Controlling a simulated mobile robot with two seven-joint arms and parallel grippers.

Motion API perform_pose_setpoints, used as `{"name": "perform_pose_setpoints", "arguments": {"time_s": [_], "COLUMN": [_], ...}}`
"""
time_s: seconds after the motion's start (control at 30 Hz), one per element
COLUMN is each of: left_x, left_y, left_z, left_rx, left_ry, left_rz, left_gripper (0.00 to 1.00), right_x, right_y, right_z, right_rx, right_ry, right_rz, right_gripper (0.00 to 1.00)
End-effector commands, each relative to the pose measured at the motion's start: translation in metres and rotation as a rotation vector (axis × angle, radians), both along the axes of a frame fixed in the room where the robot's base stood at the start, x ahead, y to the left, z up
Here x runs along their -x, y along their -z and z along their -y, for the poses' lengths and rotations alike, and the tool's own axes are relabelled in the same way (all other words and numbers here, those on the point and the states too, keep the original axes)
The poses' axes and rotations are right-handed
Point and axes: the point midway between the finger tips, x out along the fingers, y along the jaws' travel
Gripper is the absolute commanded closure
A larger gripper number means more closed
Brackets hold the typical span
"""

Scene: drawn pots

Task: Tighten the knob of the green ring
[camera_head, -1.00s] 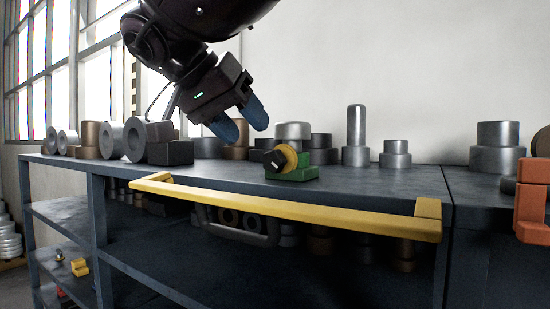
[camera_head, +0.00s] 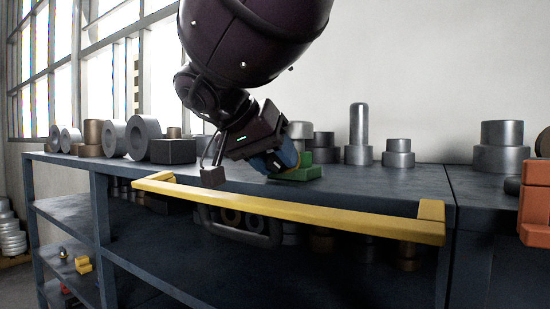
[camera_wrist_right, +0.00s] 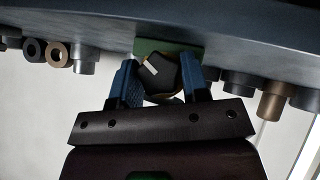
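The green block-shaped base (camera_head: 303,172) sits on the shelf top near its front edge; its yellow ring and black knob are hidden behind my gripper in the head view. In the right wrist view the black knob (camera_wrist_right: 159,73), with a white mark, lies between the two blue fingers of my right gripper (camera_wrist_right: 160,80), in front of the green base (camera_wrist_right: 168,45). The fingers flank the knob closely and look open; firm contact is not visible. My left gripper is not in view.
A yellow rail (camera_head: 290,208) runs along the front of the shelf (camera_head: 400,186). Grey metal cylinders (camera_head: 359,135) stand behind and right of the green base. An orange part (camera_head: 534,203) is at the far right.

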Motion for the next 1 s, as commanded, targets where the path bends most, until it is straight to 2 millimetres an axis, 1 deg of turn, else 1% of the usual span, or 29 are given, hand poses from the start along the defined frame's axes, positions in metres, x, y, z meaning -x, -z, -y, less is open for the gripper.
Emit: {"name": "perform_pose_setpoints", "arguments": {"time_s": [0.03,0.13,0.17,0.47,0.83,1.0], "left_x": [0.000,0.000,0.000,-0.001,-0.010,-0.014], "left_y": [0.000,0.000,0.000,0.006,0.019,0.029], "left_z": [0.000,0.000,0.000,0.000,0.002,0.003], "left_rx": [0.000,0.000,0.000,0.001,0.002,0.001], "left_ry": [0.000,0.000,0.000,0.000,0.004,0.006], "left_rz": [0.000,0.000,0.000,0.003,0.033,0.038], "left_gripper": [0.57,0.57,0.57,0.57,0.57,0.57], "right_x": [0.000,0.000,0.000,0.001,0.001,0.001], "right_y": [0.000,0.000,0.000,0.001,0.002,0.003], "right_z": [0.000,0.000,0.000,0.001,0.002,0.003], "right_rx": [0.000,0.000,0.000,-0.047,-0.252,-0.350], "right_ry": [0.000,0.000,0.000,-0.001,-0.002,0.000], "right_rz": [0.000,0.000,0.000,0.032,0.180,0.251], "right_gripper": [0.66,0.81,0.82,0.82,0.82,0.82]}}
